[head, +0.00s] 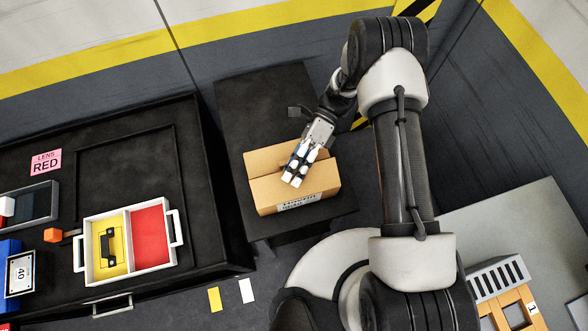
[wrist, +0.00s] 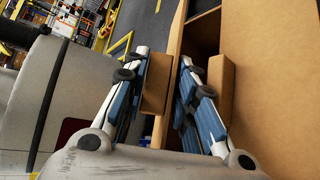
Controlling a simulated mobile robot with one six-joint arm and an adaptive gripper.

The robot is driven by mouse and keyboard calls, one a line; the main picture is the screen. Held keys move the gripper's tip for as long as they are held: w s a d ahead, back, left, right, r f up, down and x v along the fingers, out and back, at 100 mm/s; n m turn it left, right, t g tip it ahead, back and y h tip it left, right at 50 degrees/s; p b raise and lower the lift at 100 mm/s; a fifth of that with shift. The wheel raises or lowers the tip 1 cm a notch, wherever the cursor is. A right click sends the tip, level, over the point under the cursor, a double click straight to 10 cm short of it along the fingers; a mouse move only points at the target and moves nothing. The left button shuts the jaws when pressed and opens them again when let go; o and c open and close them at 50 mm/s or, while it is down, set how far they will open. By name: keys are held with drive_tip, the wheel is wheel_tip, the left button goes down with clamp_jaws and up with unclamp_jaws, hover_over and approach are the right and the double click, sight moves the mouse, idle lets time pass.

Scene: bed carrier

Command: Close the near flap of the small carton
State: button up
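The small brown carton (head: 265,195) sits on a dark stand in the head view, with a printed label on its near side. Its top panels look roughly level there, with a seam across the middle. In the wrist view a broad cardboard panel (wrist: 275,90) fills the right side, with a dark gap along its left. I cannot tell how far the near flap is raised. My gripper (head: 293,179) is over the carton's top and hides part of it. Contact with the carton is unclear.
The dark stand (head: 262,100) has bare room behind the carton. To the left, a black table (head: 120,160) carries a white-rimmed tray (head: 129,210) with yellow and red compartments. A grey surface (head: 510,215) is at right.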

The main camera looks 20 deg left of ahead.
drive_tip(key=v, duration=0.7)
drive_tip(key=shift+w+d+r, duration=0.1)
drive_tip(key=shift+w, duration=0.15)
drive_tip(key=shift+c, duration=0.5)
